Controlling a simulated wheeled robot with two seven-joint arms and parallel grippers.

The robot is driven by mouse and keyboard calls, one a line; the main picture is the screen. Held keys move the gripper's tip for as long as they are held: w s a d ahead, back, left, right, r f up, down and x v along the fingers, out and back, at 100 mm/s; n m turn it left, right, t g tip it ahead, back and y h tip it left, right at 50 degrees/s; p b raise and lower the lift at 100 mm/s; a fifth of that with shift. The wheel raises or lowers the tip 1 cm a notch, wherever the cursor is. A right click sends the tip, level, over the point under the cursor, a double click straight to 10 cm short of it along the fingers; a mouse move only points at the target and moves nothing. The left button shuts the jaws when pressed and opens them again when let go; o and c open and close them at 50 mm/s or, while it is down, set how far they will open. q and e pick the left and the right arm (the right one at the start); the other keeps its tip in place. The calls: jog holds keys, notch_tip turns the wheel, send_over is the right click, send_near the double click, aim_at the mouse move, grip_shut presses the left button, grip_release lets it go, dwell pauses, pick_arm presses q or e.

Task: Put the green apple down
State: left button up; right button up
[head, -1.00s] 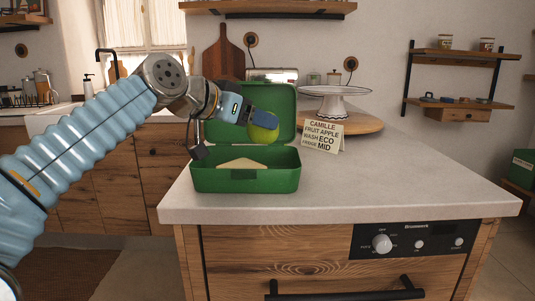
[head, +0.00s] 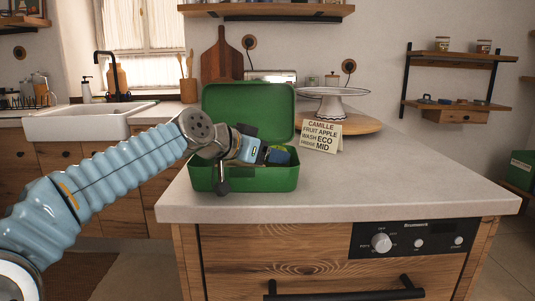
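The green lunch box (head: 258,180) stands open on the counter, its lid (head: 248,103) raised at the back. My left gripper (head: 278,156) reaches in from the left, with its fingers low inside the right part of the box. It is shut on the green apple (head: 284,149), of which only a small part shows behind the fingers. I cannot tell whether the apple touches the box floor. My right gripper is not in view.
A small sign (head: 321,136) stands right of the box. Behind it, a white cake stand (head: 334,103) is on a round wooden board (head: 362,126). The counter (head: 400,178) is clear at the right. A sink (head: 75,122) is at the back left.

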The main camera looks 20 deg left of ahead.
pick_arm(q)
jog(key=shift+f, duration=0.2)
jog(key=o, duration=0.8)
jog(key=shift+o, duration=0.2)
jog(key=shift+r, duration=0.1)
jog(key=shift+r, duration=0.2)
jog(key=b+v, duration=0.1)
jog(key=v, duration=1.1)
